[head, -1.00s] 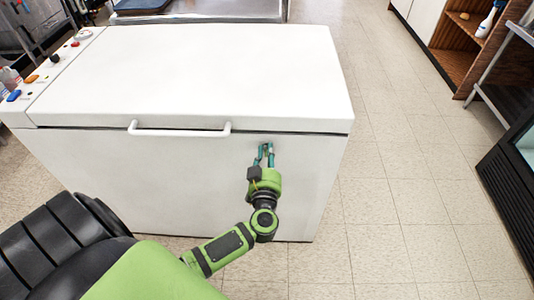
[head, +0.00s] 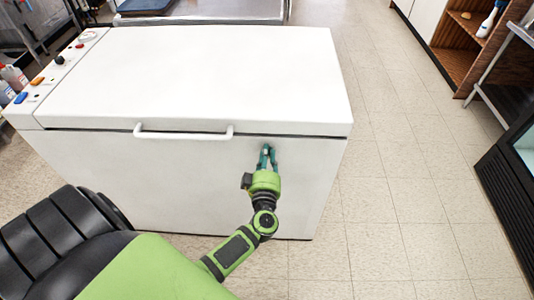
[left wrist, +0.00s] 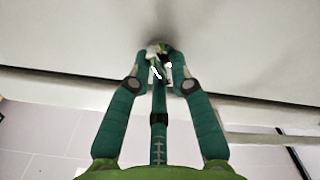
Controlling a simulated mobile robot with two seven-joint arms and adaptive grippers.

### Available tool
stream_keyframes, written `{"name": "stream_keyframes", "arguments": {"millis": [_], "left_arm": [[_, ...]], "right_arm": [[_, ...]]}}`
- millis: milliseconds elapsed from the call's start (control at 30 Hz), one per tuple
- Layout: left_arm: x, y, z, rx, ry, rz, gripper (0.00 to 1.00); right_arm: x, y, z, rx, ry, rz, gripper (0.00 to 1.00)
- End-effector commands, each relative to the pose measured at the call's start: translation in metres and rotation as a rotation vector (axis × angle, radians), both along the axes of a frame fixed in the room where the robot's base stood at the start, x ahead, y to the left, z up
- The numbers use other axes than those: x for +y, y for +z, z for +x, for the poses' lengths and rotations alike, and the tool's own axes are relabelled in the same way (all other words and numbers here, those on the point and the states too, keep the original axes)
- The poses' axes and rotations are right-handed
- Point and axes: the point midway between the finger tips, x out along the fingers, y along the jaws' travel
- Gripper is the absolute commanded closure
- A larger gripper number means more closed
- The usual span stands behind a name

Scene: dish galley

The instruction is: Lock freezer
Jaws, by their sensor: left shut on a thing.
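The white chest freezer (head: 200,75) stands in front of me with its lid down. A long white handle (head: 183,134) runs along the front below the lid edge. My left gripper (head: 267,150) is at the freezer's front, right of the handle and just below the lid seam. In the left wrist view its fingertips (left wrist: 160,62) are closed around a small shiny lock piece (left wrist: 157,70) on the freezer front. The fingers hide most of that piece, so its turn position cannot be told. My right gripper is not in view.
Bottles (head: 14,78) and small coloured items lie at the left by the freezer. A metal table (head: 215,10) stands behind it. The tiled floor (head: 400,170) to the right is open, with a dark-framed cabinet (head: 510,180) at the far right.

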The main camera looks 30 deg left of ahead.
Motion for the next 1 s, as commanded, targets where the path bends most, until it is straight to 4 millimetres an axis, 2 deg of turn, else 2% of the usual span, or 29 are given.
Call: {"name": "stream_keyframes", "arguments": {"millis": [600,1000], "left_arm": [[-0.001,-0.002,-0.001,-0.301,-0.005,-0.498,1.0],[0.0,-0.002,-0.001,-0.436,-0.006,-0.718,1.0]], "right_arm": [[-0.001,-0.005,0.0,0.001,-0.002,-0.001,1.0],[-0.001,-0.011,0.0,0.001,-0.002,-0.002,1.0]]}}
